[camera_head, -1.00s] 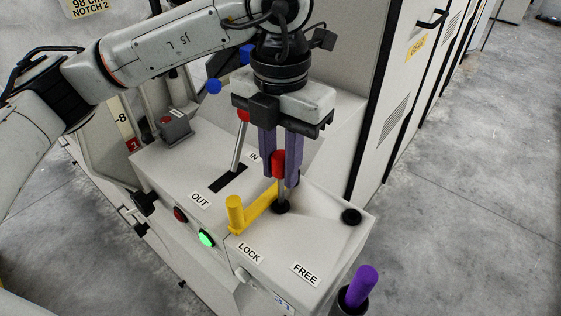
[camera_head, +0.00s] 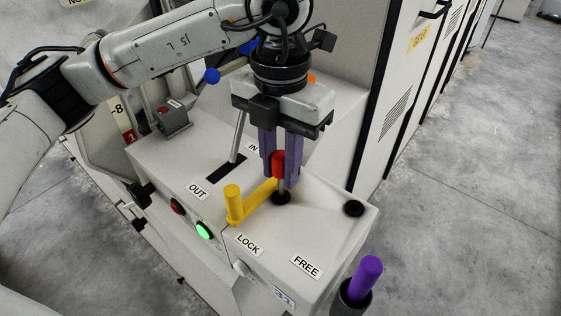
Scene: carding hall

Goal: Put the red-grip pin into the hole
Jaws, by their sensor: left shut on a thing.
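The red-grip pin (camera_head: 279,163) is upright between the purple-grey fingers of my left gripper (camera_head: 281,160), which is shut on its red grip. The pin's metal shank goes down to a dark round hole (camera_head: 281,198) at the end of the yellow crank handle, near the LOCK label (camera_head: 248,244). I cannot tell how deep the tip sits. A second dark hole (camera_head: 354,208) is at the right corner of the housing, above the FREE label (camera_head: 306,266). My right gripper is out of view.
The yellow handle (camera_head: 234,204) stands just left of the pin. A metal lever (camera_head: 238,136) rises from a slot between IN and OUT. A purple-grip pin (camera_head: 366,277) stands in a dark holder at lower right. A green light (camera_head: 204,231) glows on the front.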

